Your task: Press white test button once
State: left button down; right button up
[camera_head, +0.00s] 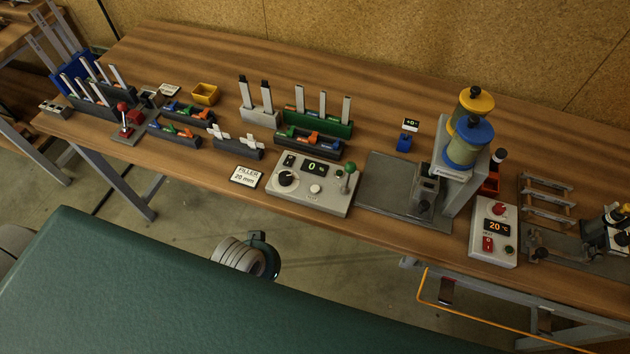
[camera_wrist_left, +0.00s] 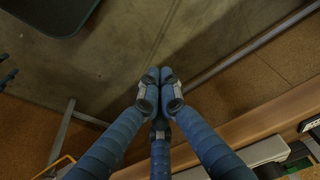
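The white test button (camera_head: 315,188) appears as a small round white button low on the face of a light grey control box (camera_head: 325,208) near the table's front edge. The box also carries a black dial, a display reading 0 and a green-knobbed lever. My left gripper (camera_wrist_left: 159,76) shows in the left wrist view with its blue fingers drawn together at the tips, holding nothing. It is in front of the table edge, apart from the button. A pale box (camera_wrist_left: 250,155) shows at lower right there; the button is not visible in it. My right gripper is not in view.
A "FILLER 20 mm" sign (camera_head: 247,176) stands left of the box. A grey plate (camera_head: 385,185) and a hopper machine (camera_head: 468,145) stand right, then a 20 °C control box (camera_head: 493,230). Racks with coloured parts fill the left.

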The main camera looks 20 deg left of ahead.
pick_arm(q)
jog(key=w+d+r+t+p, duration=0.1)
jog(key=w+r, duration=0.3)
jog(key=r, duration=0.5)
notch_tip(320, 180, up, 13)
jog(key=m+t+h+p, duration=0.2)
jog(key=m+t+h, duration=0.2)
send_over(312, 189)
jog(key=shift+r, duration=0.25)
jog(key=shift+s, duration=0.1)
notch_tip(312, 189, down, 7)
jog(key=b, duration=0.7)
jog(key=shift+b, duration=0.4)
jog(key=shift+f, duration=0.85)
